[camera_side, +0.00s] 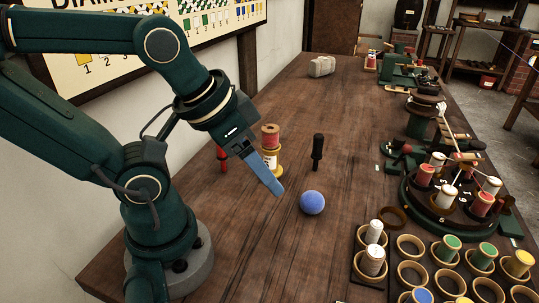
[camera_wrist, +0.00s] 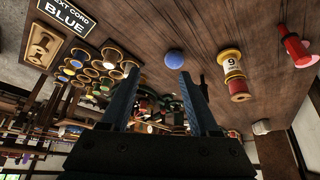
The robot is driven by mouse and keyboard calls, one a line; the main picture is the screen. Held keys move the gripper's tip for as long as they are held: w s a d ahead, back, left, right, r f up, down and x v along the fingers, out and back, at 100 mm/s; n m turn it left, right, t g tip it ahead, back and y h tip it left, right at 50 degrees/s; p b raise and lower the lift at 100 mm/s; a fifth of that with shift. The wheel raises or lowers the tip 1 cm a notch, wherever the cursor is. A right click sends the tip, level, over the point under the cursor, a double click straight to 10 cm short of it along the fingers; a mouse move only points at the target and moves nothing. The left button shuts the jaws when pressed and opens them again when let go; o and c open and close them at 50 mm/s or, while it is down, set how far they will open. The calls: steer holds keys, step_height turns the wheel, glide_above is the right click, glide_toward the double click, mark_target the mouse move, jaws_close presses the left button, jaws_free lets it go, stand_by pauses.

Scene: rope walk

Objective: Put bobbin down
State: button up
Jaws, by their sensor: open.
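A black-handled tool (camera_side: 317,150) and a red tool (camera_side: 222,157) stand near the bobbin. At right are a round carrier (camera_side: 440,216) with red and white bobbins and a rack of cups (camera_side: 411,245), some filled. A sign (camera_wrist: 66,14) reads BLUE.

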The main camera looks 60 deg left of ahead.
steer(key=w+a+r+n+t+y, duration=0.1)
steer(key=w+a+r+n+y, duration=0.2)
steer(key=w+a, duration=0.4)
steer(key=w+a+f+n+g+y, duration=0.1)
steer(key=w+a+n, duration=0.2)
steer(key=a, duration=0.2)
steer(key=w+a+f+n, duration=0.1)
steer(key=w+a+n, duration=0.15)
steer(key=a, duration=0.25)
steer(key=s+a+f+n+g, duration=0.1)
steer(key=s+a+f+n, duration=0.1)
steer(key=a, duration=0.3)
steer(key=s+a+f+n+g, duration=0.2)
steer(key=s+a+f, duration=0.1)
steer(key=a+f, duration=0.2)
steer(key=s+a+f+n+g, duration=0.1)
steer(key=s+a+f+n, duration=0.1)
steer(key=a, duration=0.4)
steer(key=shift+s+a+f, duration=0.1)
steer(key=shift+s+f, duration=0.15)
steer(key=shift+f, duration=0.6)
steer(key=shift+s+a+f+g, duration=0.25)
steer(key=shift+s+f+g, duration=0.05)
steer(key=shift+f, duration=0.05)
steer(key=shift+x, duration=2.3)
